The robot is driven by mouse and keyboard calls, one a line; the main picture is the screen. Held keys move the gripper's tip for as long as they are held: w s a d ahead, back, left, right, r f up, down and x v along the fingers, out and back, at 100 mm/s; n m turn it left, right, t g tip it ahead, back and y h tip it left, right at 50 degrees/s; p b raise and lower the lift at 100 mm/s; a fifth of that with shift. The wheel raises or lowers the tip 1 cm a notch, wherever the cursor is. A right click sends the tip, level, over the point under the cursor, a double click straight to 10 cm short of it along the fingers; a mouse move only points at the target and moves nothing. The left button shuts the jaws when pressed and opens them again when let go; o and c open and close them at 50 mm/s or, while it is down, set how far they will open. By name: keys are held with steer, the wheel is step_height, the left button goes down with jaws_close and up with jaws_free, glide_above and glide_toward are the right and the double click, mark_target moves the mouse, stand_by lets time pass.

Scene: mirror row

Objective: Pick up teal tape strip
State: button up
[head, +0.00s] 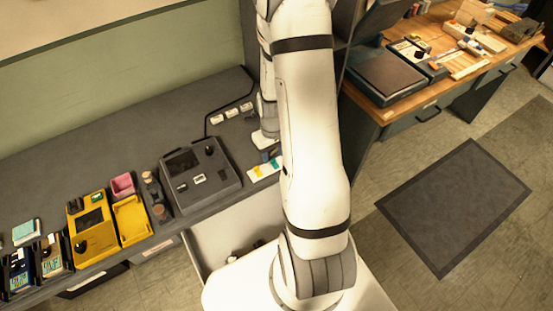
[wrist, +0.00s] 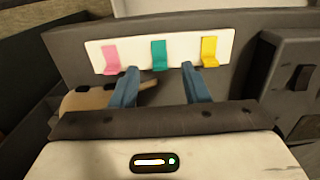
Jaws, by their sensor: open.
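The teal tape strip (wrist: 159,54) hangs in the middle of a white card (wrist: 134,50), with a pink strip (wrist: 111,58) to its left and a yellow strip (wrist: 209,51) to its right. My gripper (wrist: 159,68) is open, with its blue fingers apart and nothing held between them. In the wrist view the teal strip shows between the fingertips, slightly beyond them; I cannot tell the exact gap. In the head view the card (head: 252,177) lies at the counter's front edge, partly hidden by my arm.
A grey device (head: 200,174) stands on the counter beside the card; part of its casing (wrist: 285,80) shows at right in the wrist view. A yellow device (head: 92,228) and a pink box (head: 122,185) stand further left. An open drawer (head: 215,235) lies below the counter.

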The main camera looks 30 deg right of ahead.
steer(key=shift+f, duration=1.05)
steer(key=shift+c, duration=0.3)
jaws_close()
